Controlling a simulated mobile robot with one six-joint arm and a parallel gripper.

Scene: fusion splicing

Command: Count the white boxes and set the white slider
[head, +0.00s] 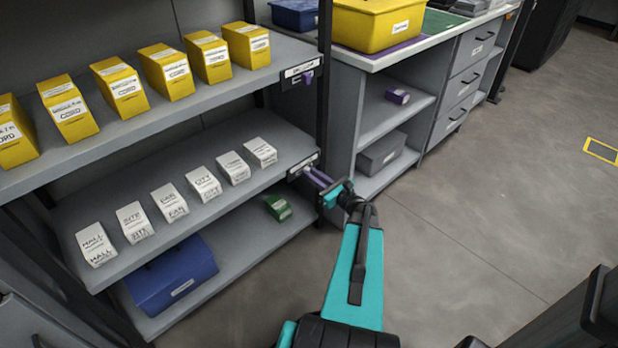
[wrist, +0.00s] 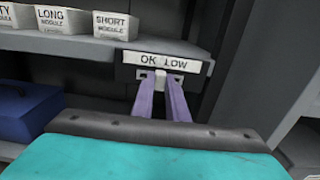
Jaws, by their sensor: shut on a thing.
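Several white boxes stand in one spaced row on the middle shelf, from the near-left box (head: 96,244) to the far-right box (head: 260,152). In the wrist view I see only the right end of the row, with a LONG box (wrist: 63,20) and a SHORT box (wrist: 115,26). The white slider (wrist: 160,78) sits on a dark plate at that shelf's right end, under a label reading OK and LOW. It is near the middle of the plate. My gripper (wrist: 163,86), with purple fingers, is shut on the slider. The fingers partly hide it.
Yellow boxes (head: 118,88) line the shelf above, which has its own plate with a purple slider (head: 308,77). A blue bin (head: 172,275) and a green box (head: 278,207) are on the bottom shelf. A workbench stands at the back; open floor (head: 480,190) lies right.

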